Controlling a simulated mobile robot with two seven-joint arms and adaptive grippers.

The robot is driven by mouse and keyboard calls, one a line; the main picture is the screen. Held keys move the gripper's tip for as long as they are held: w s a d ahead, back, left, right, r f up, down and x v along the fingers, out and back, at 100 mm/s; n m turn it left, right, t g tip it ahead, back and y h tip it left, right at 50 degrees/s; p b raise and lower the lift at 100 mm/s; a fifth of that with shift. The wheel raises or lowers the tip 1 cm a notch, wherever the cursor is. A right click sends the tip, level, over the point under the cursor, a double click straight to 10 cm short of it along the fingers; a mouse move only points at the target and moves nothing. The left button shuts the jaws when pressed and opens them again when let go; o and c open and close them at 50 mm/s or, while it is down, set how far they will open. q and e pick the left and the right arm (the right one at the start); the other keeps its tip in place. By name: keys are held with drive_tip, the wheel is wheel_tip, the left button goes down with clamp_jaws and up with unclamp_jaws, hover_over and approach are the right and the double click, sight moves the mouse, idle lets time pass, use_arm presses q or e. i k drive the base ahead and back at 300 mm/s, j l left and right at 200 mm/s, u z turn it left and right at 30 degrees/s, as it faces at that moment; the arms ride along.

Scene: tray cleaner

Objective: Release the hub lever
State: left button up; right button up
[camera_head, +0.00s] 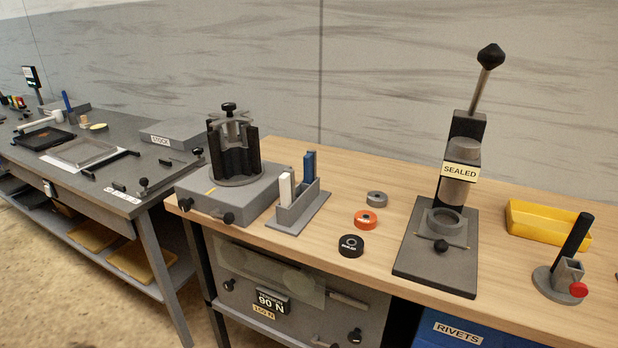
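Two devices here could carry the hub lever, and I cannot tell which does. A bench press (441,245) stands on the wooden table with a "SEALED" label; its lever (481,82) rises from the top, tilted slightly right, ending in a black knob (491,56). A grey box fixture (232,192) stands at the table's left, bearing a dark upright holder (234,152) with a spoked grey top and black knob (229,107). Small black knobs (228,218) are on its front. Neither of my grippers is in view.
A grey ring (376,198), orange ring (365,219) and black ring (351,245) lie between the devices, beside a slotted holder (298,208). A yellow tray (547,222) and small red-knobbed stand (567,277) are right. A grey workbench (150,175) adjoins left.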

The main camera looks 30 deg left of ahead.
sight(229, 218)
drive_tip(key=u, duration=1.4)
